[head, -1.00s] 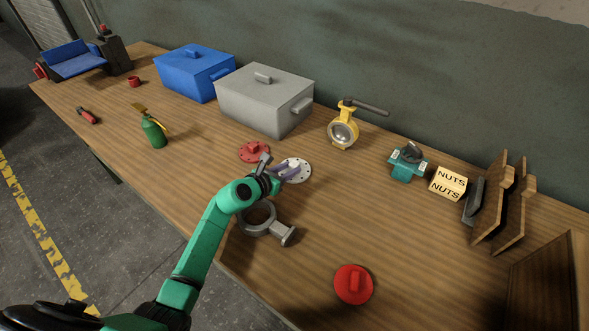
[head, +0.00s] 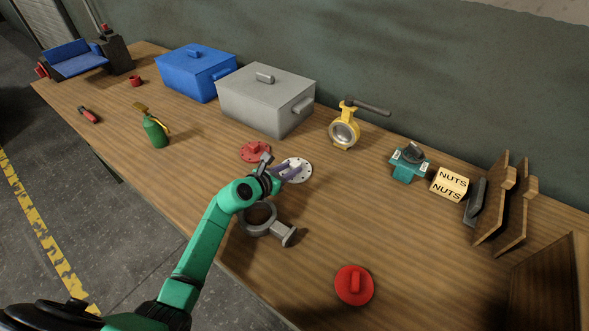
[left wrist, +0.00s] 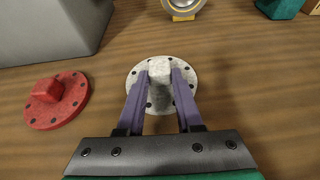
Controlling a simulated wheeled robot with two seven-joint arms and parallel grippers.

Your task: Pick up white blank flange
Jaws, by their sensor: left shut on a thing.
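The white blank flange (head: 301,171) is a round disc with bolt holes and a raised block in its middle. It lies on the wooden table, in front of the grey box. In the left wrist view the white blank flange (left wrist: 148,73) sits between the purple fingers of my left gripper (left wrist: 160,80). The left gripper (head: 288,170) is shut on the raised block. I cannot see a gap under the disc. My right gripper is not in view.
A red flange (head: 255,151) lies close to the left of the white one. A grey ring casting (head: 286,235) lies under my left arm's side. The grey box (head: 264,100) stands behind. A yellow valve (head: 345,131) stands to the right.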

